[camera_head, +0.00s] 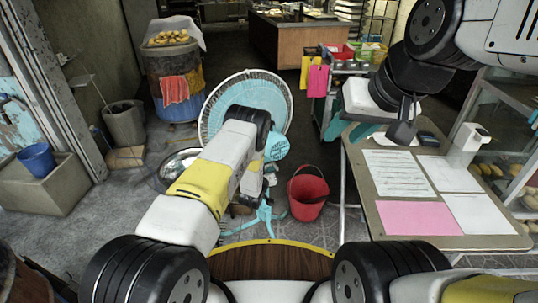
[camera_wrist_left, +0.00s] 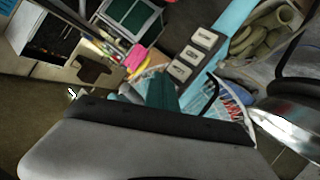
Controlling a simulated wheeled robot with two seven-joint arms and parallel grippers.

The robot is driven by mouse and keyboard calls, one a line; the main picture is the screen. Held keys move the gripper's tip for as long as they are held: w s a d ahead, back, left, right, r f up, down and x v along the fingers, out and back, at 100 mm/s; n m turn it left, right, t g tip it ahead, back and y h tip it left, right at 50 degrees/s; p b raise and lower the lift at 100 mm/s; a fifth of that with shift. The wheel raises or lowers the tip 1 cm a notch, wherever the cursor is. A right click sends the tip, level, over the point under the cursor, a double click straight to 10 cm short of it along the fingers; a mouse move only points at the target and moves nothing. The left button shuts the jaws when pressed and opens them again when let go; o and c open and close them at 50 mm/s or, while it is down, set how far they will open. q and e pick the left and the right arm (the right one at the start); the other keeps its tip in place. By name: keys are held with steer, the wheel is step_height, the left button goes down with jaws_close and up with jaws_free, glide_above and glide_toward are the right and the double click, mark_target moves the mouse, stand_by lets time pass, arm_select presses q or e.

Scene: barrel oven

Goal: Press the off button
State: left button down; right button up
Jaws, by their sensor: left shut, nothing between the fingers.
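The light-blue fan (camera_head: 240,105) with a white wire guard stands on the floor beyond my left arm. In the left wrist view, a light-blue panel (camera_wrist_left: 222,50) carries a row of pale square buttons (camera_wrist_left: 195,55). Their marks are too small to read, so I cannot tell which is off. My left gripper's teal fingertips (camera_wrist_left: 162,90) are shut and empty, just left of and below the buttons in that picture; I cannot tell whether they touch. In the head view its tips are hidden behind my forearm. My right gripper (camera_head: 350,128) is at the upper right, with its teal fingers apart, away from the fan.
A red bucket (camera_head: 307,192) stands right of the fan. A table with papers (camera_head: 400,172) is at the right. A metal bowl (camera_head: 180,165) lies left of my left arm. A barrel oven (camera_head: 177,75) stands behind, and a cart (camera_head: 335,85) stands beyond the table.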

arm_select(q)
steer(key=shift+w+a, duration=0.1)
steer(key=shift+w, duration=0.15)
steer(key=shift+s, duration=0.15)
stand_by(0.3)
steer(key=shift+s+d, duration=0.4)
steer(key=shift+s, duration=0.25)
steer(key=shift+s, duration=0.1)
steer(key=shift+s+d, duration=0.35)
steer(key=shift+s, duration=0.35)
steer(key=shift+s+d, duration=0.4)
steer(key=shift+s, duration=0.35)
steer(key=shift+s+d, duration=0.35)
steer(key=shift+s, duration=0.35)
